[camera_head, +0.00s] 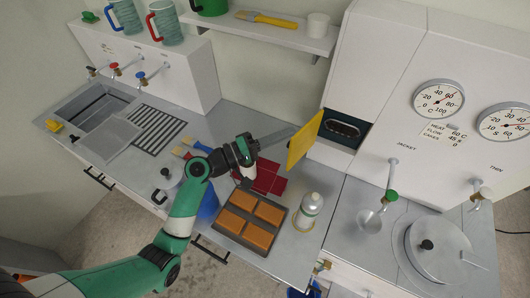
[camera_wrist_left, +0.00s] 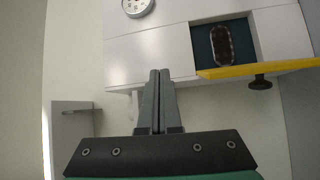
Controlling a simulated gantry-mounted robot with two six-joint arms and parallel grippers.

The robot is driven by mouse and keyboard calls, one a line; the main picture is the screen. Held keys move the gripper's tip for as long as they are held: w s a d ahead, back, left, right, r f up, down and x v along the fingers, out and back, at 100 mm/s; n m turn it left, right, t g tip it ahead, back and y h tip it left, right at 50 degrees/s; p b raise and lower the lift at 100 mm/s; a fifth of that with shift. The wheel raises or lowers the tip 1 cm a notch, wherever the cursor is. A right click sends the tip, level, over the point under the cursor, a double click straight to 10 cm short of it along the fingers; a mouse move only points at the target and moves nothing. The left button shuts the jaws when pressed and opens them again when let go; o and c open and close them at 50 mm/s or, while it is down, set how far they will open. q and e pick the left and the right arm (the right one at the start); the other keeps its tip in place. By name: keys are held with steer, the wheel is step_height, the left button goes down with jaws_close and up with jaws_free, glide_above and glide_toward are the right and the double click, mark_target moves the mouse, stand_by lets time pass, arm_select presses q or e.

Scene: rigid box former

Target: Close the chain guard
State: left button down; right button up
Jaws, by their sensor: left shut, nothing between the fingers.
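The chain guard (camera_head: 305,140) is a yellow panel standing swung open from a dark opening in the white machine. A dark chain (camera_head: 342,127) shows uncovered inside. In the left wrist view the guard (camera_wrist_left: 250,69) appears nearly edge-on with a black knob (camera_wrist_left: 260,83), beside the opening with the chain (camera_wrist_left: 222,45). My left gripper (camera_head: 293,129) is shut and empty, its grey fingers pointing towards the guard. In the wrist view the fingertips (camera_wrist_left: 159,71) are left of the guard, with a gap in the picture. My right gripper is not in view.
A shelf (camera_head: 286,37) is above. A tap (camera_head: 391,190) and a lidded round pan (camera_head: 440,248) stand right.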

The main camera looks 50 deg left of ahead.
arm_select(q)
steer(key=s+a+f+n+y+b, duration=0.2)
steer(key=a+f, duration=0.2)
steer(key=f, duration=0.4)
steer(key=s+a+f+n+y+b, duration=0.1)
steer(key=s+a+f+n+b, duration=0.15)
steer(key=f, duration=0.45)
steer(key=w+b, duration=0.1)
steer(key=w, duration=0.9)
steer(key=shift+r+m+y, duration=0.15)
steer(key=shift+m+y, duration=0.25)
steer(key=shift+m, duration=0.05)
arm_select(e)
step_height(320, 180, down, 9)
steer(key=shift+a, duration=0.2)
arm_select(q)
steer(key=shift+s, duration=0.1)
